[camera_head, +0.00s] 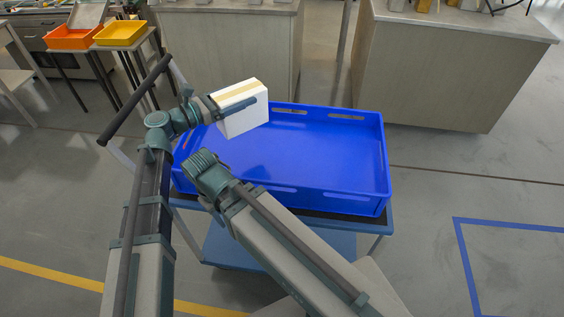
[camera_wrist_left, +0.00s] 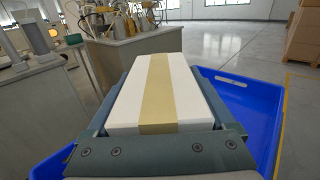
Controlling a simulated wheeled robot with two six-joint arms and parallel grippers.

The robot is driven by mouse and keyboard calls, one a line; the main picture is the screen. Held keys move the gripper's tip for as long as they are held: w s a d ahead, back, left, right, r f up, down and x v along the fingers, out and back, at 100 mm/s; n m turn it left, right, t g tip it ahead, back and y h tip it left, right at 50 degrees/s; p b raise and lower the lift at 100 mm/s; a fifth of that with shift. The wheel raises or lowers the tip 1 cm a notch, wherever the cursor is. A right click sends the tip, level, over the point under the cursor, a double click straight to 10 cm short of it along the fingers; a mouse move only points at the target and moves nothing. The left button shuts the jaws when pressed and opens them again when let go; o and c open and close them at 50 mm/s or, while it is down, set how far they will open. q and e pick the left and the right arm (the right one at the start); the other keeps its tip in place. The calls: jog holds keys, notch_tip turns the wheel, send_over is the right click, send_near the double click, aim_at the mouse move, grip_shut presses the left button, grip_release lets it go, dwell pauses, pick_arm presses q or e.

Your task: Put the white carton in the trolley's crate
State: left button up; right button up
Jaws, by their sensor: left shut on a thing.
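The white carton (camera_head: 246,121), with a tan tape strip along it, is held by my left gripper (camera_head: 235,105). In the left wrist view the carton (camera_wrist_left: 190,98) sits between the two fingers, which are shut on its sides. The carton is above the back left corner of the blue crate (camera_head: 320,155), overlapping its rim in the picture; the exact height is unclear. The crate is empty where visible and stands on the blue trolley (camera_head: 335,243). The crate wall also shows in the left wrist view (camera_wrist_left: 250,100). My right arm's link crosses the crate's front left; its gripper is not visible.
Grey cabinets (camera_head: 445,70) stand behind the trolley. An orange tray (camera_head: 70,38) and a yellow tray (camera_head: 120,33) are on a stand at the back left. A blue floor outline (camera_head: 462,260) lies at right, with clear floor around it.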

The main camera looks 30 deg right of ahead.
pick_arm(q)
jog(key=w+f+b, duration=0.3)
jog(key=f+b, duration=0.4)
jog(key=f, duration=0.2)
jog(key=shift+w+a+f+t+b, duration=0.2)
jog(key=shift+w+t+b, duration=0.1)
jog(key=shift+w+b, duration=0.1)
pick_arm(e)
notch_tip(320, 180, down, 10)
jog(key=shift+r, duration=0.25)
pick_arm(q)
notch_tip(320, 180, down, 4)
jog(key=b, duration=0.3)
jog(key=shift+r+b, duration=0.15)
jog(key=shift+b, duration=0.15)
pick_arm(e)
notch_tip(320, 180, down, 4)
jog(key=shift+r, duration=0.2)
